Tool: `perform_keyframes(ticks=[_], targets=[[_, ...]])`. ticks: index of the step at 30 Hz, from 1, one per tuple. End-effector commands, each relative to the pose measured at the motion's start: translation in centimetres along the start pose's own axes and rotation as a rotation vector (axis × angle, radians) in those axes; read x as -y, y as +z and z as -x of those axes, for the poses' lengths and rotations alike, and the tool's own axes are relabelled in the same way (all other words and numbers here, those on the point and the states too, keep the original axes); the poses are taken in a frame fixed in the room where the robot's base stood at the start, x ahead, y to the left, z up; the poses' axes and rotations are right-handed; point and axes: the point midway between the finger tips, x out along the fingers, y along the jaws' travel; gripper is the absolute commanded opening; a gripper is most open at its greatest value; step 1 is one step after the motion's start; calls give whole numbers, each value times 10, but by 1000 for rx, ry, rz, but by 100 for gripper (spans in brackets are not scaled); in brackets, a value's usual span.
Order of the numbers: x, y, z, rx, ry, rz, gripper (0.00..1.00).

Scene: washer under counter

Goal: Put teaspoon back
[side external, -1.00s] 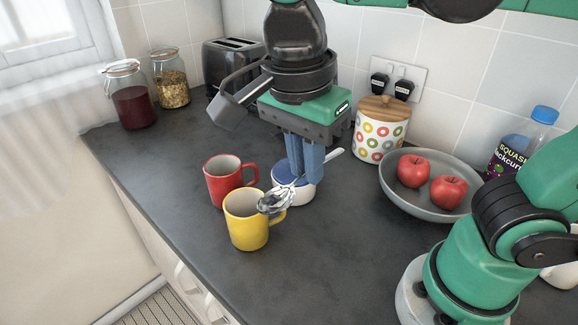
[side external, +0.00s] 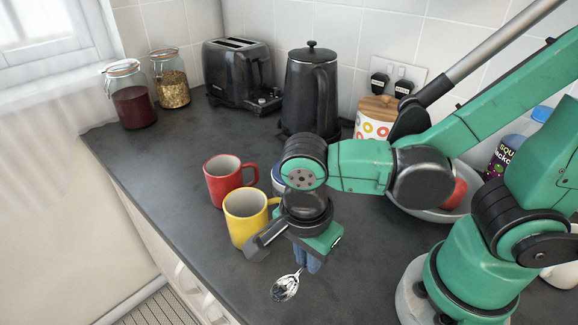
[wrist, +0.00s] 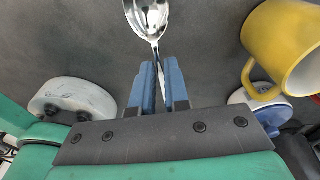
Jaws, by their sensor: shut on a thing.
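My gripper (side external: 307,260) is shut on the silver teaspoon (side external: 285,288), in front of the mugs and over the front part of the counter. The spoon's bowl points toward the counter's front edge in the side view. In the wrist view the blue fingers (wrist: 163,80) pinch the handle, with the spoon bowl (wrist: 150,14) sticking out beyond them. How high the spoon is above the counter is hard to tell. A white and blue pot (side external: 278,180) is mostly hidden behind my wrist; part of it shows in the wrist view (wrist: 240,97).
The yellow mug (side external: 243,218) is just left of my gripper, with the red mug (side external: 228,182) behind it. A kettle (side external: 310,88), toaster (side external: 238,72) and two jars (side external: 130,100) stand at the back. A grey fruit bowl (side external: 440,213) is behind my arm. The front counter is clear.

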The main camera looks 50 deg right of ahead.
Motion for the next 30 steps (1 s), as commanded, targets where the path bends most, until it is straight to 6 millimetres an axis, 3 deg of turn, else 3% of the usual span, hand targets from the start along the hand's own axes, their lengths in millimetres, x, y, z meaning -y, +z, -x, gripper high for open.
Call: perform_keyframes(ticks=[21,30], targets=[[1,5,-51,0,0,0,0],[0,5,-54,0,0,0,0]])
